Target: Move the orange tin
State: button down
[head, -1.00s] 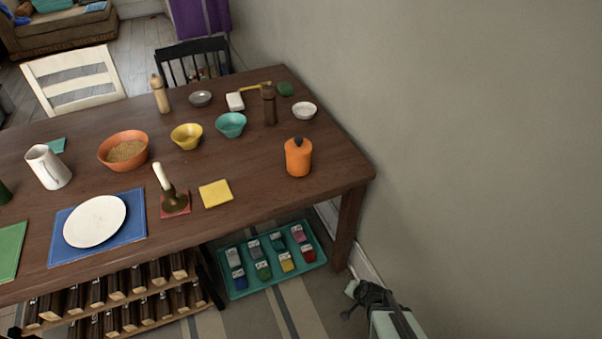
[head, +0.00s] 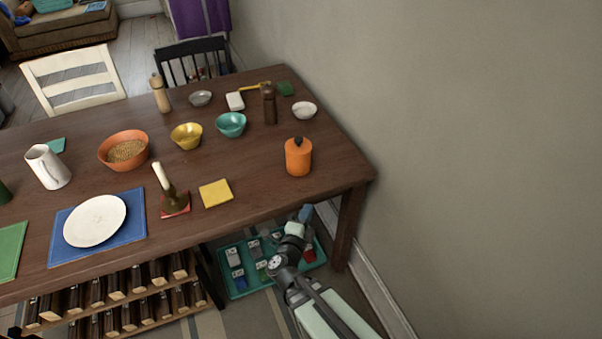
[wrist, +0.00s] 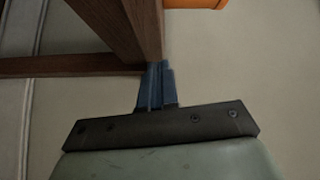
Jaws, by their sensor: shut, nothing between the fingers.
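The orange tin (head: 298,157) with a dark knob on top stands upright near the right end of the wooden table (head: 330,165). Its lower part also shows at the top edge of the wrist view (wrist: 197,3). My gripper (head: 305,213) is at the table's front edge, below and in front of the tin and apart from it. In the wrist view its blue fingers (wrist: 156,85) are together with nothing between them, pointing toward a table leg.
Bowls and a brown grinder (head: 269,104) stand behind. A teal tray (head: 238,292) of small packets is under the table. The wall (head: 480,150) is close on the right.

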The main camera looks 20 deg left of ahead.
notch_tip(320, 180, up, 5)
jog(key=s+a+m+h, duration=0.1)
jog(key=s+a+m, duration=0.1)
jog(key=s+a, duration=0.1)
send_near(306, 163)
jog(key=w+d, duration=0.2)
jog(key=shift+w+d+f, duration=0.15)
jog(key=shift+d+f, duration=0.1)
jog(key=shift+d, duration=0.15)
jog(key=shift+w+a, duration=0.75)
jog(key=shift+w, duration=0.15)
jog(key=shift+w+a, duration=0.6)
jog(key=shift+w, duration=0.05)
jog(key=w+a, duration=1.2)
jog(key=shift+w+a, duration=0.2)
